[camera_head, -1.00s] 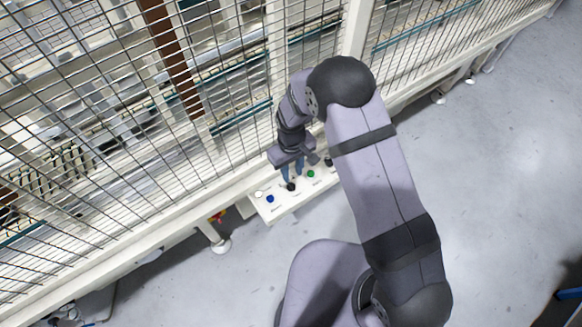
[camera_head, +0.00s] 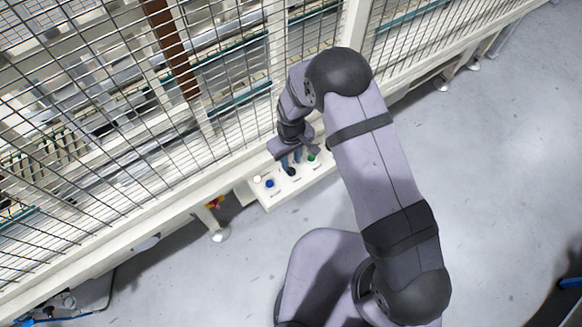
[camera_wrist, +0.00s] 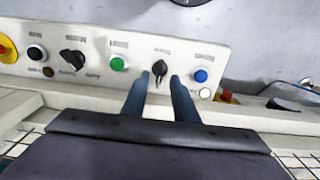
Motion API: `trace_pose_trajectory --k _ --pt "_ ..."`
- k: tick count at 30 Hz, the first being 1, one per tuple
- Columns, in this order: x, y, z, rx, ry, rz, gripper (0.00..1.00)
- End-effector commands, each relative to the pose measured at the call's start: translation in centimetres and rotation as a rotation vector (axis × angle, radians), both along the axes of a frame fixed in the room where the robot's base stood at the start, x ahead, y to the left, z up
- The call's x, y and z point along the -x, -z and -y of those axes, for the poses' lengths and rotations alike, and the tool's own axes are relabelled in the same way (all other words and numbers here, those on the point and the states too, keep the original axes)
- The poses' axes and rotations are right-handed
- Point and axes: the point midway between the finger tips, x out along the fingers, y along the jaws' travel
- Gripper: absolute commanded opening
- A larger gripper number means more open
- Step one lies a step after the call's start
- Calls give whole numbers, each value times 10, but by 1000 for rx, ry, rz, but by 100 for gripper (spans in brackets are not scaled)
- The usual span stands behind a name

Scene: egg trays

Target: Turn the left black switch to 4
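The left black switch (camera_head: 291,171) sits on a white control panel (camera_head: 274,203) between a blue button (camera_head: 270,183) and a green button (camera_head: 311,157). In the wrist view the switch (camera_wrist: 160,69) stands between the two blue fingers of my gripper (camera_wrist: 159,78). The gripper is open, with a finger on each side of the knob and small gaps visible. In the head view my gripper (camera_head: 291,163) is right at the switch. The number that the switch points to is too small to read.
The wrist view also shows another black switch (camera_wrist: 72,60), a black button (camera_wrist: 37,53), a white button (camera_wrist: 205,93) and a partly cut-off yellow-red button (camera_wrist: 6,50) on the panel. A wire mesh fence (camera_head: 120,130) rises behind the panel. Grey floor lies in front.

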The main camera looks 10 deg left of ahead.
Motion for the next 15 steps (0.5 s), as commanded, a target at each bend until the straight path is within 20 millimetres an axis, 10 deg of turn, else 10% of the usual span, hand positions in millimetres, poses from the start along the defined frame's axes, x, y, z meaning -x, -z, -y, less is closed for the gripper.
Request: trace_pose_trajectory --k 15 --pt "0 31 0 0 0 0 27"
